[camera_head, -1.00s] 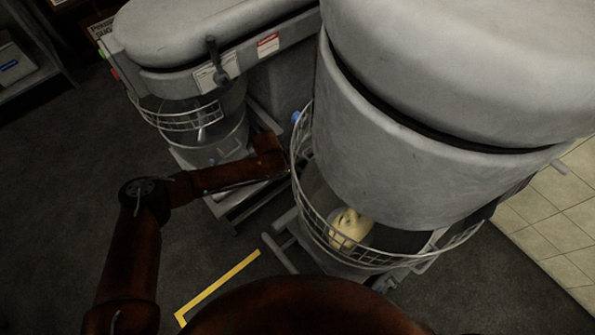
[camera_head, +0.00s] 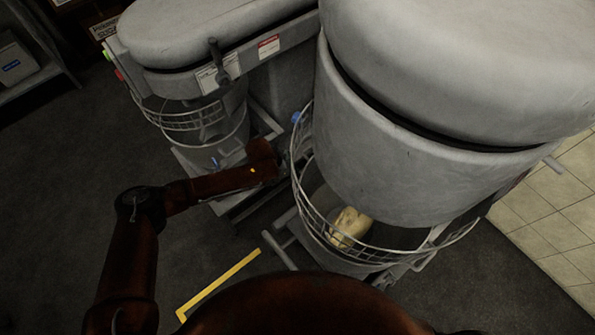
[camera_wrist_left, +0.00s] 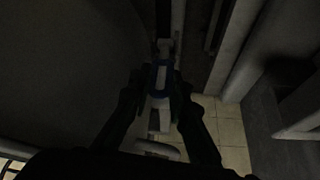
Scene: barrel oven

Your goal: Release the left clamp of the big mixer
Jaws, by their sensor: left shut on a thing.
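The big mixer (camera_head: 400,150) fills the right of the head view, with a wire guard and pale dough (camera_head: 350,225) in its bowl. My left arm reaches to the left side of that mixer; its gripper is hidden behind the guard in the head view. In the left wrist view, my left gripper (camera_wrist_left: 160,100) is shut on a grey clamp with a blue part (camera_wrist_left: 161,76), which lies between the dark fingers. The picture is dark, so whether the clamp is open or closed cannot be told. My right gripper is not in view.
A smaller mixer (camera_head: 215,40) with its own wire guard stands to the left, close to my left forearm. A yellow floor line (camera_head: 218,284) and dark floor lie in front. Pale tiles (camera_head: 560,230) lie at the right, and a shelf (camera_head: 40,60) is at the far left.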

